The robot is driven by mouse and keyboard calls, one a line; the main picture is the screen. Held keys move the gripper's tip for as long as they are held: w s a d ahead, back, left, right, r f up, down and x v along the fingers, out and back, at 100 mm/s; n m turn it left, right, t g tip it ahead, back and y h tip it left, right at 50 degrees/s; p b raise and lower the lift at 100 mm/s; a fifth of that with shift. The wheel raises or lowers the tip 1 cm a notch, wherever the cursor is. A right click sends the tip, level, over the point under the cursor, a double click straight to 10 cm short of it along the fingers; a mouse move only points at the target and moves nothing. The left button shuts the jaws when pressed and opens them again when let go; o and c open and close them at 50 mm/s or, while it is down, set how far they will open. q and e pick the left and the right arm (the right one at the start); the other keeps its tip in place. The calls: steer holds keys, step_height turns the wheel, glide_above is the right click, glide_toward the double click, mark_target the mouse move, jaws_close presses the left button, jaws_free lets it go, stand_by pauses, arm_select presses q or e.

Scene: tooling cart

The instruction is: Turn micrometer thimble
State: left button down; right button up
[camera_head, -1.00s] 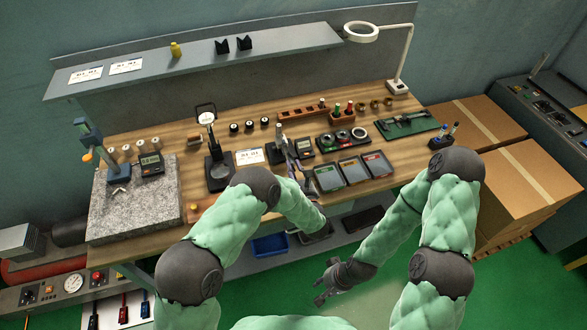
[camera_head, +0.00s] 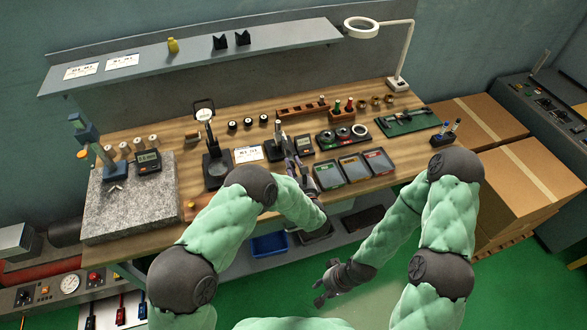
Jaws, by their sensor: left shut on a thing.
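A small upright metal tool on a dark stand (camera_head: 278,133), which looks like the micrometer in its stand, is near the middle of the wooden bench. My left gripper (camera_head: 291,162) is at the near side of this stand and is shut on a small part there. The forearm and fingers cover much of the stand's lower part, so the thimble and the exact grip are too small to make out. My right gripper (camera_head: 325,286) hangs low in front of the bench over the green floor, fingers apart and empty.
Several shallow trays (camera_head: 354,169) lie to the right. A granite plate (camera_head: 130,205) fills the bench's left end.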

arm_select(q)
steer(key=n+b, duration=0.4)
steer(key=b, duration=0.3)
steer(key=f+n+b, duration=0.1)
steer(key=n+b, duration=0.3)
steer(key=b, duration=0.3)
steer(key=n+b, duration=0.4)
steer(key=b, duration=0.4)
steer(key=shift+s+d+f+n, duration=0.1)
steer(key=shift+f+n, duration=0.1)
steer(key=shift+n, duration=0.1)
steer(key=shift+r+n+b, duration=0.1)
steer(key=shift+n+b, duration=1.05)
steer(key=shift+n, duration=0.05)
steer(key=c, duration=1.3)
jaws_free()
steer(key=shift+r, duration=0.15)
steer(key=shift+r, duration=0.3)
steer(key=shift+d, duration=0.1)
steer(key=v, duration=1.1)
steer(key=shift+s+d, duration=0.1)
steer(key=shift+s, duration=0.25)
